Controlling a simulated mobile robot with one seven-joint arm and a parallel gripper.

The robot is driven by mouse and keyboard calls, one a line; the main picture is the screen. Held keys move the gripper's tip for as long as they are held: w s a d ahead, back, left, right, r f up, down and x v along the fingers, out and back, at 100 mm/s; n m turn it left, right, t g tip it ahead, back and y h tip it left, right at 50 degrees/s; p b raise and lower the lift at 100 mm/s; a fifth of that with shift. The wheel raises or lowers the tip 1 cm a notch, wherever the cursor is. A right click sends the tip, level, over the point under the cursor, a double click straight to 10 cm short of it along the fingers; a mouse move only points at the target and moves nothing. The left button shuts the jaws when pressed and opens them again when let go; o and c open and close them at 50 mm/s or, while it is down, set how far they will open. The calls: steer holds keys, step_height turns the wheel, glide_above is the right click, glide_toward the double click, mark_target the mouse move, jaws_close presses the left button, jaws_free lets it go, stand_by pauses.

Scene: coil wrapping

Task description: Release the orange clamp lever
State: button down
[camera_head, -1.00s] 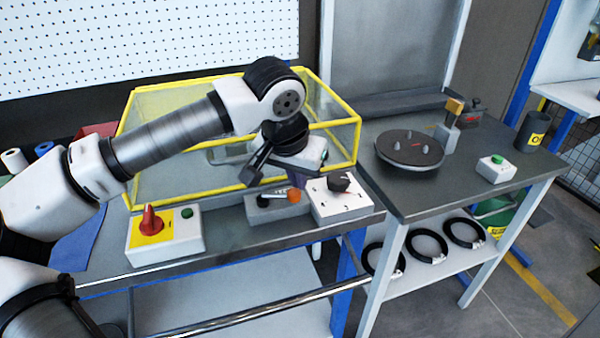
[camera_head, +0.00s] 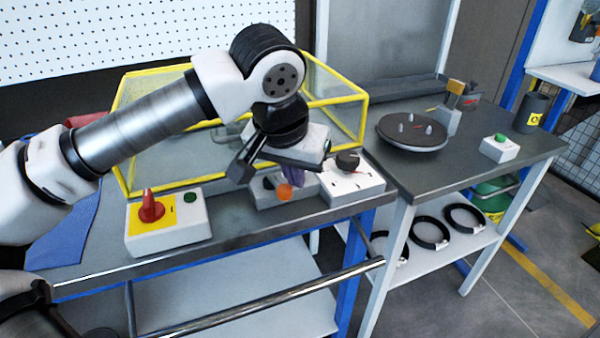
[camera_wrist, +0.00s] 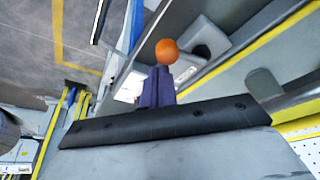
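The orange clamp lever shows as a round orange knob (camera_head: 284,191) in front of a low grey block on the bench, below my gripper. In the wrist view the orange knob (camera_wrist: 166,52) stands just beyond my fingertips. My gripper (camera_head: 294,175) points down, and its purple fingers are partly hidden by the wrist housing. In the wrist view the purple fingers (camera_wrist: 157,86) overlap, so their gap does not show. I cannot tell whether they touch the knob. The lever's shaft is mostly hidden.
A white box with a black dial (camera_head: 348,162) stands right of the lever. A box with a red lever (camera_head: 150,207) and green button is to the left. A yellow-framed clear enclosure (camera_head: 150,180) stands behind. A turntable (camera_head: 412,145) sits on the right table.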

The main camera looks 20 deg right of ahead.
steer(key=shift+s+a, duration=0.1)
steer(key=shift+a, duration=0.45)
stand_by(0.4)
